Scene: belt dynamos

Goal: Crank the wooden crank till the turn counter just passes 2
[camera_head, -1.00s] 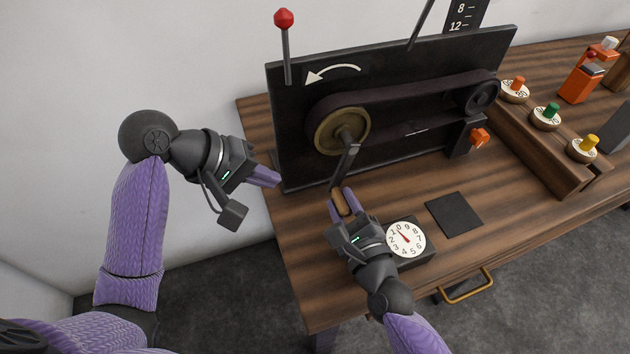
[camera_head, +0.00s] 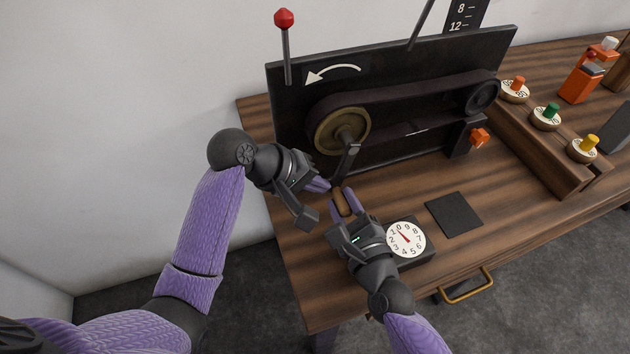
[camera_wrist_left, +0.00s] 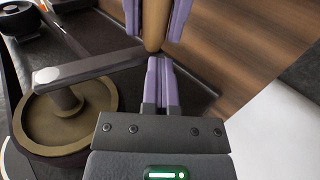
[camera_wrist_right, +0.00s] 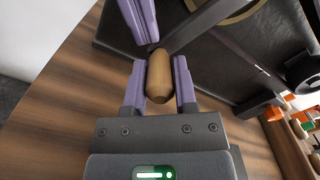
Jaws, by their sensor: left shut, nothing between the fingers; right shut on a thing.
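The crank's brown wooden handle (camera_head: 342,203) hangs low at the end of a dark crank arm (camera_head: 347,161) on the large brass-coloured pulley (camera_head: 327,133). My right gripper (camera_head: 344,191) is shut on the handle, one finger on each side, as the right wrist view shows with the handle (camera_wrist_right: 159,76). My left gripper (camera_head: 329,187) is shut and empty, close beside the handle and the right fingers. In the left wrist view its fingertips (camera_wrist_left: 160,60) lie just below the handle's end. The turn counter (camera_head: 406,240) has a red needle pointing up-left, near 1 and 0.
A belt (camera_head: 420,92) runs to a small pulley (camera_head: 481,97) on a black panel with a curved white arrow (camera_head: 333,72) pointing left. A dark pad (camera_head: 455,214) lies right of the counter. Several coloured knobs stand on a wooden block (camera_head: 540,155) at right.

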